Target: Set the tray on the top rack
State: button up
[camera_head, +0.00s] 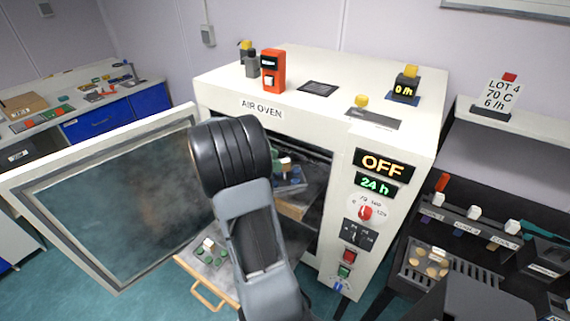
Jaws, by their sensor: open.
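The air oven (225,88) stands in the middle with its glass door (115,215) swung open to the left. A grey tray (190,262) with a tan loop handle (207,297) shows low in front of the opening. Small green pieces and a whitish block sit on it. My arm hides its right part, and I cannot tell what it rests on. Inside the oven, bluish and dark items (290,180) lie at an upper level above a tan surface (291,211); the racks are mostly hidden. My arm crosses the opening. My gripper's fingers cannot be made out.
The oven panel reads OFF (383,165) and 24 h. A red device (272,70) and small items stand on the oven's top. At right, a dark bench (450,275) holds a slotted rack and tan discs. A blue-fronted bench (95,122) stands at back left.

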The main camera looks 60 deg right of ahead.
jog(key=v, duration=0.7)
jog(key=s+a+f+m+t+y, duration=0.1)
jog(key=a+m+t+y, duration=0.3)
jog(key=a, duration=1.1)
jog(key=s+a+f+m+t+y, duration=0.1)
jog(key=s+a+m+t+y, duration=0.2)
jog(key=a+t, duration=0.6)
jog(key=a+m+y, duration=0.2)
jog(key=a, duration=0.4)
jog(key=shift+s+a+f+b, duration=0.25)
jog(key=shift+s+f+b, duration=0.05)
jog(key=shift+s+f, duration=0.1)
